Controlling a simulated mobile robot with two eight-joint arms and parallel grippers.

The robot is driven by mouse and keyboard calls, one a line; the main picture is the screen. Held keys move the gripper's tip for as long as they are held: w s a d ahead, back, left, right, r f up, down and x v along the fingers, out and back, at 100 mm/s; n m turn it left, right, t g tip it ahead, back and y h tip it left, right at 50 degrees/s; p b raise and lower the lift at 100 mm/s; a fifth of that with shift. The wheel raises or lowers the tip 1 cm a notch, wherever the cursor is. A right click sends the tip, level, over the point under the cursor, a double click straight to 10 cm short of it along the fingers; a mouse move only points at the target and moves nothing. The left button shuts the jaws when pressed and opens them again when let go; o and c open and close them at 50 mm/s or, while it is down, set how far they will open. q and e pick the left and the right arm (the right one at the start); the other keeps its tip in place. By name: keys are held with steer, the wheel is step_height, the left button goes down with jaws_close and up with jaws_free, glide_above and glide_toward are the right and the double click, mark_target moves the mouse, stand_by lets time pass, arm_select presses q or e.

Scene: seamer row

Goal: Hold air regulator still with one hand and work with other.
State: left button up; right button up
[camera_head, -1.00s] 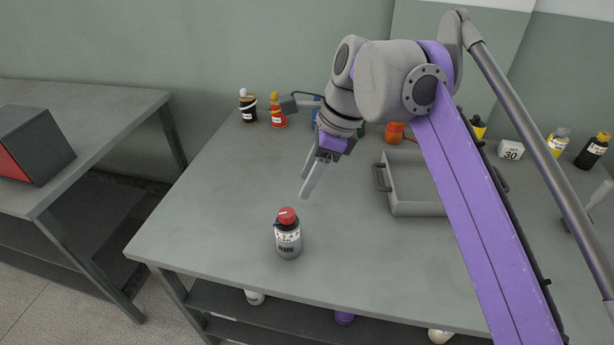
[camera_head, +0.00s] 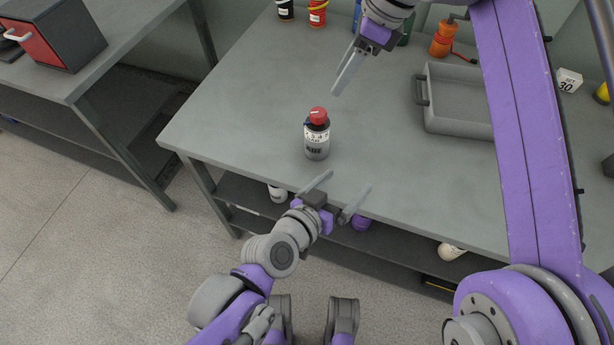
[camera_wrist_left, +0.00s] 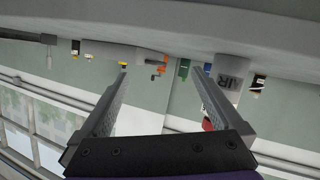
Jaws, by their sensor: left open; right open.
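The air regulator (camera_head: 317,142) is a grey cylinder with a white label and a red knob. It stands upright near the front edge of the grey table (camera_head: 245,110). In the left wrist view, which is upside down, the regulator (camera_wrist_left: 231,78) shows its AIR label just beyond the right-hand finger. My left gripper (camera_head: 346,182) is open and empty at the table's front edge, in front of the regulator and a little right of it. My right gripper (camera_head: 343,80) is open and empty, behind and above the regulator, its fingers pointing down toward it. Neither touches it.
A grey tray (camera_head: 424,110) with handles lies at the right. An orange item (camera_head: 441,42) and several bottles stand along the back. Another bench with a red-fronted box (camera_head: 60,40) is at the left. A shelf under the table holds several items.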

mark_target(315, 148)
arm_select(q)
steer(key=a+t, duration=0.1)
steer(key=w+a+t+y, duration=0.1)
steer(key=t, duration=0.1)
steer(key=shift+w+a+n, duration=0.1)
steer(key=shift+w+n, duration=0.2)
steer(key=a+n+t+y, duration=0.1)
steer(key=a+t+y, duration=0.1)
steer(key=a+y, duration=0.1)
steer(key=shift+s+a+f+t+y, duration=0.1)
steer(key=shift+a+t+y, duration=0.25)
steer(key=shift+a, duration=0.2)
steer(key=shift+a+t+y, duration=0.25)
steer(key=shift+a, duration=0.1)
steer(key=shift+a+n, duration=0.15)
steer(key=shift+n, duration=0.15)
steer(key=w, duration=0.3)
steer(key=w+d, duration=0.1)
steer(key=w, duration=0.6)
steer(key=shift+w+d, duration=0.25)
steer(key=shift+d, duration=0.05)
steer(key=shift+c, duration=0.2)
steer(key=c, duration=1.4)
